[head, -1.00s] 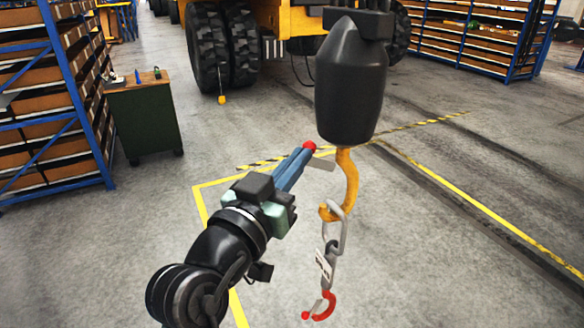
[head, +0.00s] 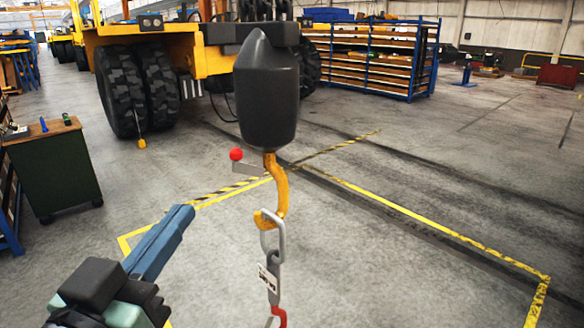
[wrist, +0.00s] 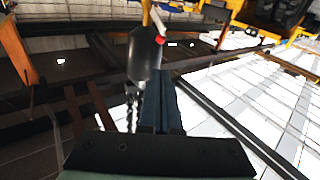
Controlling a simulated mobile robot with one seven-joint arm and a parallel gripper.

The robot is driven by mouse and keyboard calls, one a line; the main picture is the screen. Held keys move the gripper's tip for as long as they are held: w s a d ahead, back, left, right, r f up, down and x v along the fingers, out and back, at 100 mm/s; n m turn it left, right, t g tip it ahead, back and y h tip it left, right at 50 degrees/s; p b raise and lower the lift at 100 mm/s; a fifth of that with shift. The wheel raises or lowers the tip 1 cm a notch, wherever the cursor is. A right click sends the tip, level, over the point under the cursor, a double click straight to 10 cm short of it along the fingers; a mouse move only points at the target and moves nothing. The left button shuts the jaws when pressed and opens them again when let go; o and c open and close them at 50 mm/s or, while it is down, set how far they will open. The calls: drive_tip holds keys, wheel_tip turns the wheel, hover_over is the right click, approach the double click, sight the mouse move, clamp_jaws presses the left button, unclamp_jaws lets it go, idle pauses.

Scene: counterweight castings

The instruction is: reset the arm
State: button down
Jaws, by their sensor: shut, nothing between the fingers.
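My gripper (head: 183,214) is at the lower left of the head view, its blue-grey fingers shut together and empty, pointing up and to the right. A dark hook block (head: 267,92) hangs at the middle with an orange hook (head: 277,192) below it. A grey lever (head: 255,168) with a red ball (head: 236,154) sticks out beside the hook. The fingertips are apart from the ball in the head view. In the wrist view the fingers (wrist: 164,78) point towards the block (wrist: 145,53), and the red ball (wrist: 160,40) shows near its upper right.
A grey link (head: 270,238) with a tag hangs in the hook; a red hook (head: 277,317) below is cut off. A green cabinet (head: 56,168) stands at left. A large-wheeled yellow vehicle (head: 200,58) and a blue rack (head: 375,58) stand behind. The floor at right is open.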

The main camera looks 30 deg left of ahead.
drive_tip(key=w+d+r+m+t+h, duration=0.2)
drive_tip(key=w+d+r+t, duration=0.3)
drive_tip(key=d+r, duration=0.65)
drive_tip(key=s+d+r+m+t+h, duration=0.1)
drive_tip(key=s+d+r+t+h, duration=0.1)
drive_tip(key=d+r, duration=0.8)
drive_tip(key=d+t+b, duration=0.1)
drive_tip(key=d, duration=0.3)
drive_tip(key=shift+m+t+h, duration=0.3)
drive_tip(key=shift+t, duration=0.1)
